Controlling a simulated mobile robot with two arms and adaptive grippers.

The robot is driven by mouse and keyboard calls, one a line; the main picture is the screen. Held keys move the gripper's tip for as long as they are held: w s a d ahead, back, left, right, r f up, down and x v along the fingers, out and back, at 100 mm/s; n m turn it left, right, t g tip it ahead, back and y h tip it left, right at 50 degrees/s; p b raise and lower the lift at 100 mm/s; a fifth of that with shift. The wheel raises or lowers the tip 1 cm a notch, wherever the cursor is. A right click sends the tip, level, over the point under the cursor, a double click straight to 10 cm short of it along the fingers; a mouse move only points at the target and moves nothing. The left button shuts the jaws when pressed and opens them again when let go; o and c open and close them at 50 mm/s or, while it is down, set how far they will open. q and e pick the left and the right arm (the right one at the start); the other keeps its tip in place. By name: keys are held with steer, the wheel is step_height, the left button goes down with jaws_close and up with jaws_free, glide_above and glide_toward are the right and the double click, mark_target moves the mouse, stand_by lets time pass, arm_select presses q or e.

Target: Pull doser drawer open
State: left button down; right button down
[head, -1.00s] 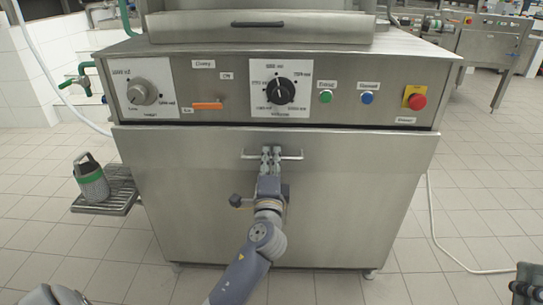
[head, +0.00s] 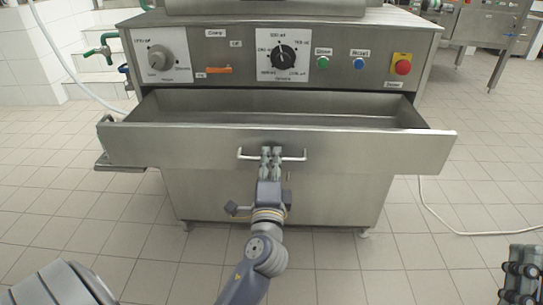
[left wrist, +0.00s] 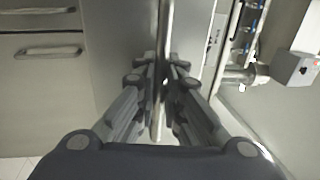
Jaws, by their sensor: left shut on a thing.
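The doser drawer (head: 370,148) is the wide steel drawer in the front of the machine. It stands pulled out, and its hollow inside shows empty behind the front panel. Its bar handle (head: 297,157) is at the middle of the front. My left gripper (head: 271,154) is shut on the handle. In the left wrist view the handle runs as an upright bar (left wrist: 164,35) between the fingers (left wrist: 160,80). My right gripper (head: 520,278) shows only in part at the lower right corner, away from the drawer; its opening is unclear.
Above the drawer is the control panel (head: 210,50) with two dials, a green button (head: 322,62), a blue button (head: 358,63) and a red button (head: 403,67). A hose (head: 65,70) runs at the left.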

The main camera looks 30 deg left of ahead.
arm_select(q)
steer(key=c, duration=1.7)
jaws_free()
steer(key=v, duration=1.2)
